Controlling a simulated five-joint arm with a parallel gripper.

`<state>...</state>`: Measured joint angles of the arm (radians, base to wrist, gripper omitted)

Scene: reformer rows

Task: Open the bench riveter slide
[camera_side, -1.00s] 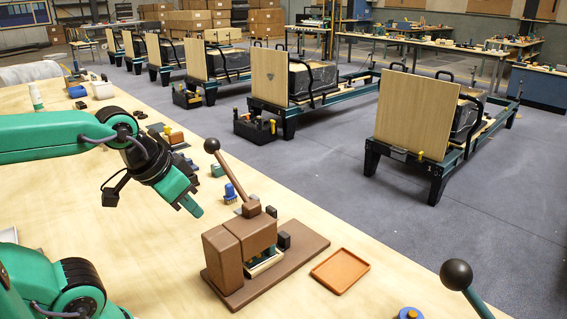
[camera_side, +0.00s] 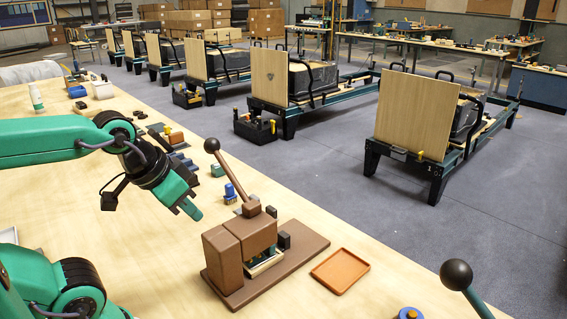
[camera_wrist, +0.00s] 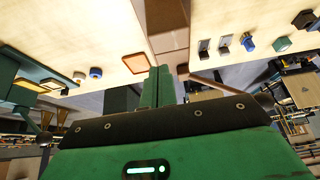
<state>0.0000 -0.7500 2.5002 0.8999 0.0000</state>
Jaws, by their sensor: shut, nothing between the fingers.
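The bench riveter (camera_side: 224,262) is a brown block body on a flat brown base plate, standing on the light wooden bench. A long lever with a dark ball knob (camera_side: 212,145) rises from its top and leans left. A pale slide (camera_side: 265,263) with dark parts shows low in the opening on its right side. My gripper (camera_side: 194,212) is in the air above and left of the riveter, pointing down to the right, apart from it. Its green fingers are together with nothing between them. In the wrist view the fingertips (camera_wrist: 157,72) point toward the brown riveter (camera_wrist: 167,42), which is partly cut off.
An orange-brown tray (camera_side: 341,271) lies right of the riveter. Behind it are a blue bottle-like item (camera_side: 230,193) and other small parts. A black ball knob on a green bar (camera_side: 456,274) stands at front right. Bench left of the riveter is clear.

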